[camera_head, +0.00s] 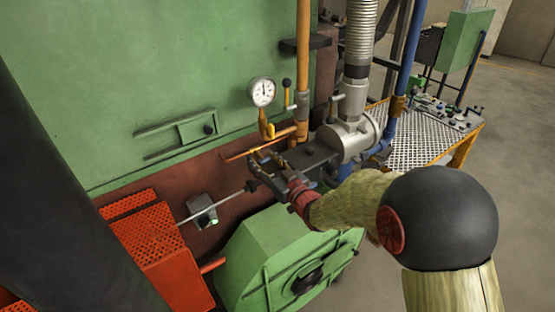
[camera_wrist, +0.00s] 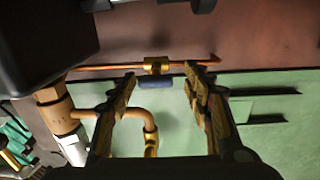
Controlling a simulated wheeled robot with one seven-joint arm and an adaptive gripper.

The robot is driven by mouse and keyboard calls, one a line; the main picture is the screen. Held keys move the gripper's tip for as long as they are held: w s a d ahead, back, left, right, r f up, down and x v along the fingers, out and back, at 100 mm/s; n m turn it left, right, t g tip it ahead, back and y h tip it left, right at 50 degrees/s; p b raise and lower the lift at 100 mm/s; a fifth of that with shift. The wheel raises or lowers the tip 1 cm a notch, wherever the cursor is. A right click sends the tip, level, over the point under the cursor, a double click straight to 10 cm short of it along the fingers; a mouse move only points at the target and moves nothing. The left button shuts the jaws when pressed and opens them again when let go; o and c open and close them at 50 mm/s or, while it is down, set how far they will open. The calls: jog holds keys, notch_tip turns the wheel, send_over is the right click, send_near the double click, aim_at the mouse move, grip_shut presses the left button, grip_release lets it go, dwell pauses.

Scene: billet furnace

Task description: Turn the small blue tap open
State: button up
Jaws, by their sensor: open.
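The small blue tap (camera_wrist: 155,82) shows in the wrist view as a short blue handle beside a brass valve body (camera_wrist: 157,67) on a thin copper pipe (camera_wrist: 100,67). My gripper (camera_wrist: 160,79) is open, with one fingertip on each side of the blue handle and a visible gap on both sides. Whether the fingertips reach as deep as the handle is hard to tell. In the head view my gripper (camera_head: 262,160) is at the thin copper pipe, below the gauge, and largely hides the tap.
A round pressure gauge (camera_head: 263,91) stands just above my gripper. A thick copper pipe (camera_head: 303,60) and a grey metal fitting (camera_head: 345,138) are to the right. An orange perforated guard (camera_head: 150,235) and a green housing (camera_head: 285,260) lie below.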

jog(key=shift+d, duration=0.2)
jog(key=shift+c, duration=0.3)
jog(key=c, duration=1.1)
jog(key=shift+f, duration=0.1)
